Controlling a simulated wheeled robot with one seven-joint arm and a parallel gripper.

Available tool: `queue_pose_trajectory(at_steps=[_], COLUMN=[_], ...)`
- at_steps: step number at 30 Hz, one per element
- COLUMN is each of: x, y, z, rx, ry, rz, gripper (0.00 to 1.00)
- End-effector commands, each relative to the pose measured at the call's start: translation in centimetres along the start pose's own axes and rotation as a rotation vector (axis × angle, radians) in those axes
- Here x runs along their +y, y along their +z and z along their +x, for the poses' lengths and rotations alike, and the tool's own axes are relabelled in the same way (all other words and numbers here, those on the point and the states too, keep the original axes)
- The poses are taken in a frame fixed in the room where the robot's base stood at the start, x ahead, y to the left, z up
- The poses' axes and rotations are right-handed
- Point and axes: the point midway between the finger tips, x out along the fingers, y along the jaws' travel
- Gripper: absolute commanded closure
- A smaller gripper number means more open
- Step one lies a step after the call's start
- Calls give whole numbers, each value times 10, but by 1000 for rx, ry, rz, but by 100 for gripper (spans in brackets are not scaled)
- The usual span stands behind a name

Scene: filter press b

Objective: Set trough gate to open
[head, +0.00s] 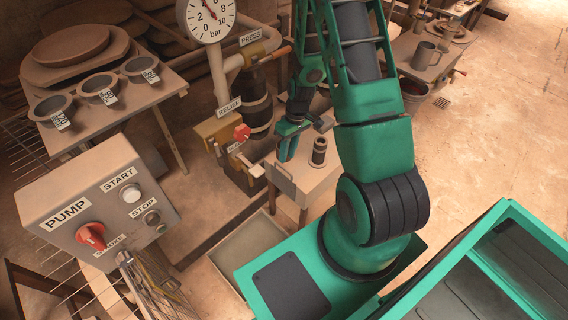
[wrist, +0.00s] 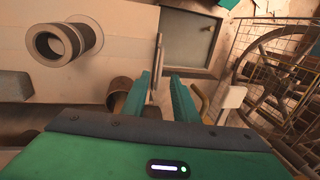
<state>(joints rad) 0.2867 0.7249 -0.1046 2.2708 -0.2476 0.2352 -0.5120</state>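My gripper (head: 288,142) is over the left end of a small pale bench (head: 318,178), fingers pointing down. In the wrist view the two green fingers of my gripper (wrist: 160,80) are apart. A thin upright grey piece (wrist: 157,62), seen nearly edge-on, stands between them, with a gap visible at the sides. In the head view a grey plate (head: 284,181) is at that bench end; it may be the trough gate, but no label confirms this. A shallow pale trough or tray (head: 246,250) lies below, and appears also in the wrist view (wrist: 188,38).
A dark spool-like cylinder (head: 319,152) stands on the bench, close right of my gripper. A red-handled relief valve (head: 242,132) and a pale lever (head: 257,170) are to the left. A pump control box (head: 98,205) is at the left front. Open floor (head: 500,130) lies right.

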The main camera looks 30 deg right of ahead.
Motion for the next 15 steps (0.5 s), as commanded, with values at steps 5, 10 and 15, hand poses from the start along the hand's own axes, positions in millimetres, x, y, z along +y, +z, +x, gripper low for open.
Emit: queue_pose_trajectory(at_steps=[5,10,15], x=[0,0,0], y=[1,1,1], z=[28,45,52], rx=[-3,-2,-2], ry=[-1,0,0], rz=[0,1,1], gripper=[74,74,74])
